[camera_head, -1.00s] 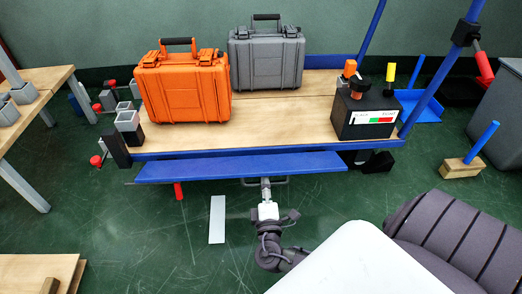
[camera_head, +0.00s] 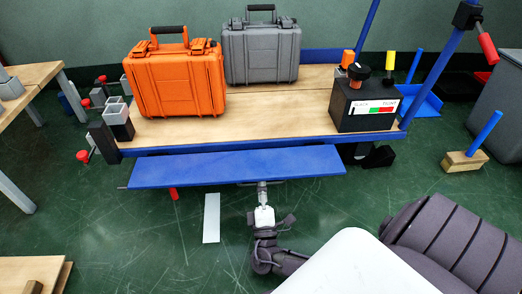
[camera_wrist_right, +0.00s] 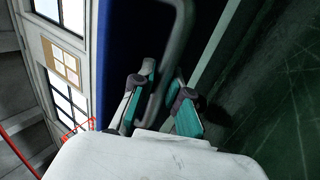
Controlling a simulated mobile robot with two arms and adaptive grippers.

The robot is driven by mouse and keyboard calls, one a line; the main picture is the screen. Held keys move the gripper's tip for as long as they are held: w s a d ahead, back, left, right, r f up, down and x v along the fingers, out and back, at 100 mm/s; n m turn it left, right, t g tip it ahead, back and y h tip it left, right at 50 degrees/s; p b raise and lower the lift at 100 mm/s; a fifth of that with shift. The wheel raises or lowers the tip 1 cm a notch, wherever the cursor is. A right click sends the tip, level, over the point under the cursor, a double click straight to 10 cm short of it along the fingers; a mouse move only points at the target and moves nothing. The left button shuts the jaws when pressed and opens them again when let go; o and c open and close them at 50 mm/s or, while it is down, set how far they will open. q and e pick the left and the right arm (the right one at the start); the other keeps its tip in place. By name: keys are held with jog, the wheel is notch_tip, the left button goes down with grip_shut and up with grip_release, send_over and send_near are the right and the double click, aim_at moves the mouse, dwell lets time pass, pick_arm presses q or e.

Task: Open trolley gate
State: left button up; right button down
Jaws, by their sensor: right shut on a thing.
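The trolley (camera_head: 235,124) has a wooden deck with blue edging. Its gate, a long blue panel (camera_head: 215,166), runs along the near side, tilted outward with its broad face showing and a gap to the deck edge. A grey metal handle (camera_wrist_right: 178,45) is on the gate's outer side. My right gripper (camera_head: 263,187) is at this handle below the gate's middle. In the right wrist view, the fingers of the right gripper (camera_wrist_right: 164,85) close around the handle bar, beside the blue panel. The left gripper is not in view.
An orange case (camera_head: 175,82), a grey case (camera_head: 261,52) and a black box (camera_head: 362,108) stand on the deck. Wooden tables stand at the left. A wooden block with a blue peg (camera_head: 464,162) and a grey bin (camera_head: 504,110) are at the right. Green floor lies in front.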

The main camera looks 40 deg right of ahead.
aim_at(261, 171)
jog(key=c, duration=1.1)
grip_release()
jog(key=shift+c, duration=0.2)
jog(key=shift+r, duration=0.15)
notch_tip(261, 171, up, 10)
jog(key=shift+f, duration=0.1)
